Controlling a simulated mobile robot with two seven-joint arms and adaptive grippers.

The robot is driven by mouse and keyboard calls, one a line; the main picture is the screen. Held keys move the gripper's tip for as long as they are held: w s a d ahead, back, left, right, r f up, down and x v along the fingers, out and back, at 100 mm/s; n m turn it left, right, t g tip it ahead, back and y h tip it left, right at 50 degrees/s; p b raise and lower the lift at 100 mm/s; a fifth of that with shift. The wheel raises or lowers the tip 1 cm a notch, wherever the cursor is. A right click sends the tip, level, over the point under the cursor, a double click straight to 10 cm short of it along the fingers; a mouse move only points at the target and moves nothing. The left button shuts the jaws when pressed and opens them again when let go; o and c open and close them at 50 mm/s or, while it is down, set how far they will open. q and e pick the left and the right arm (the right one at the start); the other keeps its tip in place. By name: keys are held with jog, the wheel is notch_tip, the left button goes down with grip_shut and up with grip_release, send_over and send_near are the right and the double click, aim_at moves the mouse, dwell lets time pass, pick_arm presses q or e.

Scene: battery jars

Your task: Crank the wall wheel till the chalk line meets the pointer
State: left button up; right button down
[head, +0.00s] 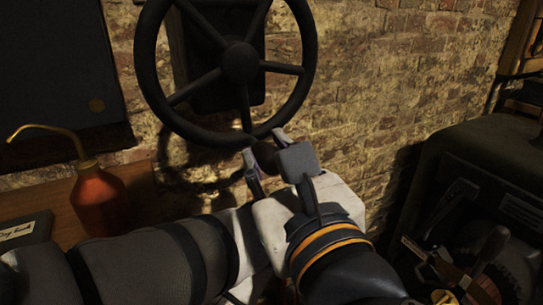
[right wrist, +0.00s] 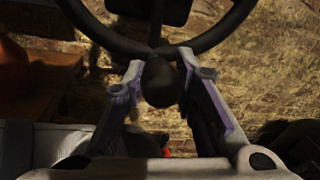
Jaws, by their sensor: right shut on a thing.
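The black spoked wall wheel (head: 240,62) is mounted on a dark plate on the brick wall, and its lower part also shows in the right wrist view (right wrist: 215,38). A dark round crank knob (head: 263,157) sits at the bottom of the rim. My right gripper (head: 265,149) is shut on this knob. In the right wrist view, its two fingers stand on either side of the knob (right wrist: 160,86). I cannot make out a chalk line or a pointer in either view. My left gripper does not show.
An orange-red oil can (head: 100,200) with a bent brass spout stands on a wooden bench (head: 45,198) at left, beside a dark labelled box or book (head: 25,232). A dark cabinet (head: 460,140) with tools stands at right. A dark panel (head: 60,60) hangs at upper left.

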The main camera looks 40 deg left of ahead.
jog(key=c, duration=1.3)
grip_release()
jog(key=shift+s+a+r, duration=0.1)
jog(key=shift+s+r, duration=0.05)
jog(key=shift+r, duration=0.05)
jog(key=shift+f, duration=0.1)
jog(key=v, duration=0.7)
jog(key=shift+s+d, duration=0.1)
jog(key=shift+d, duration=0.15)
